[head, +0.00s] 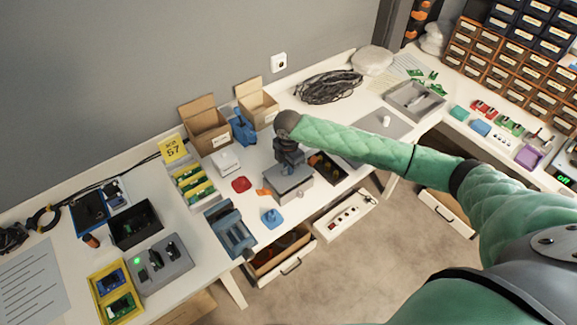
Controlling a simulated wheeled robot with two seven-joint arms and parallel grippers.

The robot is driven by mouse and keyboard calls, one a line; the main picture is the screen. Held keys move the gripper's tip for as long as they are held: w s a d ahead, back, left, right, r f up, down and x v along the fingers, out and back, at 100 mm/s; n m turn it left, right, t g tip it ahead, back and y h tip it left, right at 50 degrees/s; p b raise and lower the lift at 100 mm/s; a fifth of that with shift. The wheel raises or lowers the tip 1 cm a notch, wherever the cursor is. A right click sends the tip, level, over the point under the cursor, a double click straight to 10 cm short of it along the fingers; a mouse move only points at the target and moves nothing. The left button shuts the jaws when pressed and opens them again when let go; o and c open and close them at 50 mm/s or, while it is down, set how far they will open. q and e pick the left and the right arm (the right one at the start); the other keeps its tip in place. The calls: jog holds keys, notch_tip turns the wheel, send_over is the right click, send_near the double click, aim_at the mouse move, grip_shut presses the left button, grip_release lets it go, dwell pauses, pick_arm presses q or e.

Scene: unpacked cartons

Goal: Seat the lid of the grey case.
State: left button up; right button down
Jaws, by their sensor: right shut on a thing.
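The grey case (291,194) stands near the front edge of the white table, at the middle of the head view. Its flat grey lid (296,179) is on top of it or just above; I cannot tell whether it sits fully down. My right gripper (289,164) reaches in from the right and points down over the lid. It is shut on the lid, though its fingertips and the grip itself are small and partly hidden. My left gripper is not in view.
A blue device (230,230) and a small blue piece (271,217) lie at the front left of the case. A red piece (241,184) is on its left. A dark tray (327,167) stands close on its right. Open cartons (205,131) are behind. An open drawer (281,258) hangs below.

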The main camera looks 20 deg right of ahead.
jog(key=shift+f, duration=0.9)
jog(key=shift+f+b, duration=0.25)
jog(key=shift+b, duration=0.05)
jog(key=c, duration=1.4)
grip_release()
jog(key=shift+c, duration=0.2)
jog(key=shift+o, duration=0.3)
jog(key=shift+w+r+b, duration=0.1)
jog(key=shift+r+b, duration=0.4)
jog(key=shift+r, duration=0.15)
notch_tip(320, 180, up, 5)
jog(key=shift+r+b, duration=0.1)
jog(key=shift+b, duration=0.8)
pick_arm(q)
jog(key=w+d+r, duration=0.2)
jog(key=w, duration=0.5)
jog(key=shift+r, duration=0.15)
pick_arm(e)
jog(key=shift+r, duration=0.65)
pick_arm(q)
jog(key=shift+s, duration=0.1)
